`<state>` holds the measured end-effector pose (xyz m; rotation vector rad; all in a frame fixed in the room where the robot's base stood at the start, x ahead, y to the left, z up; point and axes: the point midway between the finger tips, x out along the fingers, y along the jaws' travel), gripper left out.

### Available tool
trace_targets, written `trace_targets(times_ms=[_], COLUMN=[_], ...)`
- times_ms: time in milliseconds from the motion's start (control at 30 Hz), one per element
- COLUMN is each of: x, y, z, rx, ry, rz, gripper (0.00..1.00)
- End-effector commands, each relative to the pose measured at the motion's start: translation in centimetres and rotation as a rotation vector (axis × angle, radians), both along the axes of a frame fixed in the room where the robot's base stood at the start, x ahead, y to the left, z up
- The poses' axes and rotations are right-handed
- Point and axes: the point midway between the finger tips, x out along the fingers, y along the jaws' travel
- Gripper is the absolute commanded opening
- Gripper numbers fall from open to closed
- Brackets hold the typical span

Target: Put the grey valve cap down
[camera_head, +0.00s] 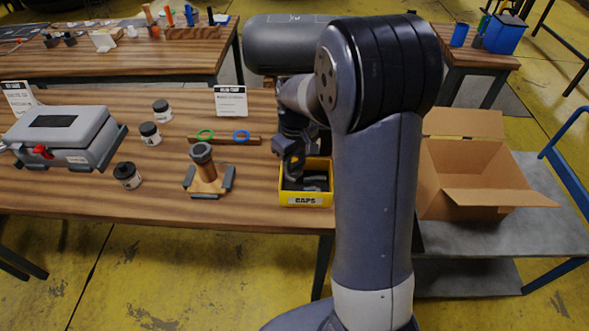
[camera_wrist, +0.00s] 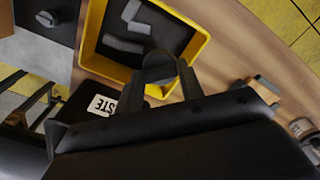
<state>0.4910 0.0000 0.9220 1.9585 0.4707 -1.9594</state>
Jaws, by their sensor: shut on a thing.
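My gripper (camera_head: 291,162) hangs over the left part of the yellow bin (camera_head: 306,201), labelled CAPS. In the wrist view my gripper (camera_wrist: 165,75) is shut at the near rim of the yellow bin (camera_wrist: 185,62). A dark grey piece, which I take for the grey valve cap (camera_wrist: 158,67), shows between the fingers; its outline is hard to separate from them. Several grey pieces (camera_wrist: 123,44) lie on the bin's dark floor. I cannot tell whether the held piece touches the bin.
A wooden stand with a grey-topped post (camera_head: 203,170) is left of the bin. Behind it a wooden rack (camera_head: 222,140) holds a green and a blue ring. Black-lidded jars (camera_head: 150,134) and a grey case (camera_head: 62,135) stand farther left. An open cardboard box (camera_head: 470,178) is at right.

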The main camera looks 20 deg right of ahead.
Motion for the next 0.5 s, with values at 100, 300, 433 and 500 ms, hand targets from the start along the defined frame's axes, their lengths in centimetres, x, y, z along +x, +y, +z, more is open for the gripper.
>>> trace_targets(times_ms=[100, 300, 433, 500], x=[-0.1, 0.0, 0.0, 0.0], y=[0.0, 0.0, 0.0, 0.0], z=[-1.6, -3.7, -3.8, -3.7], rx=[0.000, 0.000, 0.000, 0.000], ry=[0.004, 0.000, -0.002, -0.001], rz=[0.000, 0.000, 0.000, 0.000], gripper=[0.15, 0.15, 0.15, 0.15])
